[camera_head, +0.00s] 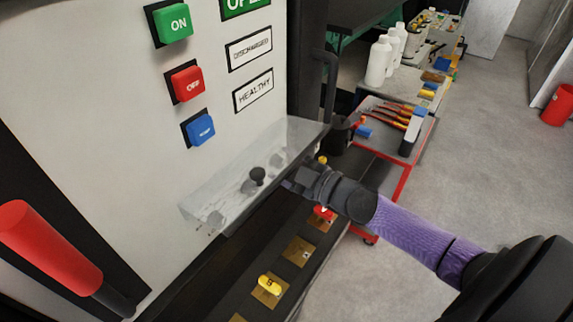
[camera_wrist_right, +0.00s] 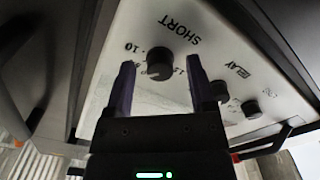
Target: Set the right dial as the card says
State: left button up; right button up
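A sloped pale panel (camera_head: 225,192) with black dials sits low on the white cabinet in the head view. My right gripper (camera_head: 296,183) is at its right end, its fingertips hard to make out there. In the right wrist view, the open right gripper (camera_wrist_right: 160,85) has one finger on either side of a black dial (camera_wrist_right: 159,63) by the word SHORT. Gaps show between dial and fingers. Two more dials sit to the right, one (camera_wrist_right: 219,90) partly behind a finger, another (camera_wrist_right: 251,108) clear. The dial's setting is too small to read. No card can be told for sure. My left gripper is out of view.
Green (camera_head: 173,23), red (camera_head: 187,84) and blue (camera_head: 200,129) buttons are above the panel. A red handle (camera_head: 48,245) is at lower left. Yellow and red pieces lie on a dark ledge below. A red-framed cart (camera_head: 393,150) with tools stands behind my right arm.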

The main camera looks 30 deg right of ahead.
jog(key=v, duration=1)
jog(key=s+d+f+m+g+h+b, duration=0.1)
jog(key=s+f+m+g+h+b, duration=0.2)
jog(key=f, duration=0.9)
jog(key=s+d+f+m+g+h+b, duration=0.15)
jog(key=f+b, duration=0.45)
jog(key=f, duration=0.6)
jog(key=s+d+f+m+g+h+b, duration=0.1)
jog(key=s+f+m+h+b, duration=0.25)
jog(key=f, duration=0.85)
jog(key=s+a+f+g+b, duration=0.3)
jog(key=s+a+f+b, duration=0.1)
jog(key=s+f, duration=0.3)
jog(key=s+a+f+m+g+b, duration=0.1)
jog(key=s+a+f+g+b, duration=0.3)
jog(key=s+f, duration=0.3)
jog(key=s+a+f+g+y+b, duration=0.1)
jog(key=s+a+f+g+b, duration=0.2)
jog(key=f, duration=0.9)
jog(key=s+a+b, duration=0.1)
jog(key=s+a, duration=0.2)
jog(key=s, duration=0.1)
jog(key=shift+f+m, duration=0.25)
jog(key=shift+m, duration=0.15)
